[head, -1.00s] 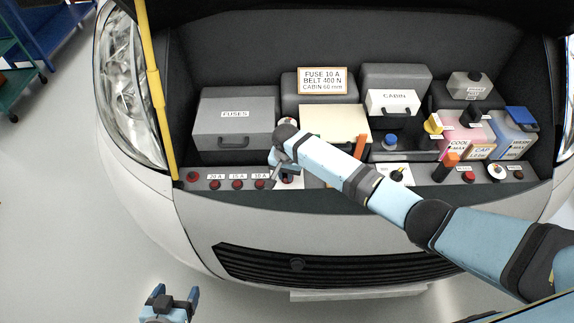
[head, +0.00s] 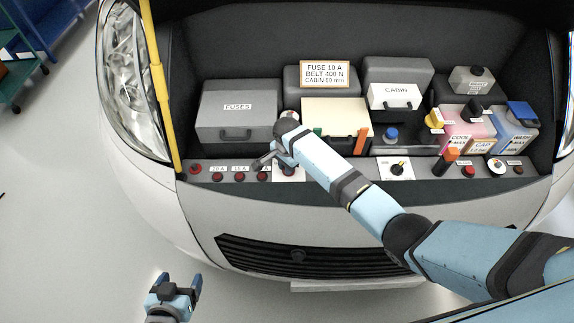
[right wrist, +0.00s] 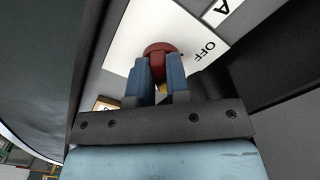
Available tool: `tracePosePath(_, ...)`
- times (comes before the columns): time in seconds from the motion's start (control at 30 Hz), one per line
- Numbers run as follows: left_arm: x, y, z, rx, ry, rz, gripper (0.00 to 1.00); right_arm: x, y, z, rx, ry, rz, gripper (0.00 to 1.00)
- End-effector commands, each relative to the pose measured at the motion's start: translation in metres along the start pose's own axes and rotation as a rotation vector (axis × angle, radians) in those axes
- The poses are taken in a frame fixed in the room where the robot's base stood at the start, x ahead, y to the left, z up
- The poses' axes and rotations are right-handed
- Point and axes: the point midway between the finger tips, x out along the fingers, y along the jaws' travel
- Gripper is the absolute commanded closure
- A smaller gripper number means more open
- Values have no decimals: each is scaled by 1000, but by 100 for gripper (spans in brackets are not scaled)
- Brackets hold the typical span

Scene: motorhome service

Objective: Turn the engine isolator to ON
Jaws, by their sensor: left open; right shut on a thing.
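The engine isolator is a red knob (right wrist: 158,49) on a white plate (right wrist: 125,37) marked OFF in the right wrist view. My right gripper (right wrist: 162,68) is shut on this knob, with a blue finger on each side. In the head view my right gripper (head: 282,163) is at the front ledge, just right of the row of red fuse knobs. It hides most of the isolator, and the plate (head: 289,174) shows only in part. I cannot read an ON mark. My left gripper (head: 175,285) is open and empty, low over the floor in front of the bumper.
Behind the ledge stand a grey FUSES case (head: 237,112), a cream box (head: 336,114) and a CABIN case (head: 394,97). A black dial (head: 398,169) and coolant containers (head: 468,122) are to the right. A yellow prop (head: 157,85) stands at the left.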

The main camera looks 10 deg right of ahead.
Motion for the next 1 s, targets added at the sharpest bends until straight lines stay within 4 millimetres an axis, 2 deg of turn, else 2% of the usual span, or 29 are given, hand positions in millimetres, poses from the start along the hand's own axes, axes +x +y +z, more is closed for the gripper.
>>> tracePosePath(0.33,-2,1,3,0,-6,2,22,-2,-1,-2,5,4,-2,100)
tracePosePath(0.37,-2,1,3,0,-6,2,22,-2,-1,-2,5,4,-2,77)
tracePosePath(0.43,-3,1,4,0,-7,2,22,-2,-1,-2,4,3,-2,61)
tracePosePath(0.47,-3,1,4,0,-8,2,22,-1,0,-2,4,3,-2,58)
tracePosePath(0.77,-2,1,6,0,-11,1,22,-3,-1,-1,2,1,-2,58)
tracePosePath(0.87,-1,1,8,3,-11,1,22,-11,-1,-1,2,1,-4,58)
tracePosePath(1.0,0,0,8,13,-6,2,22,-37,-1,-1,2,2,-6,58)
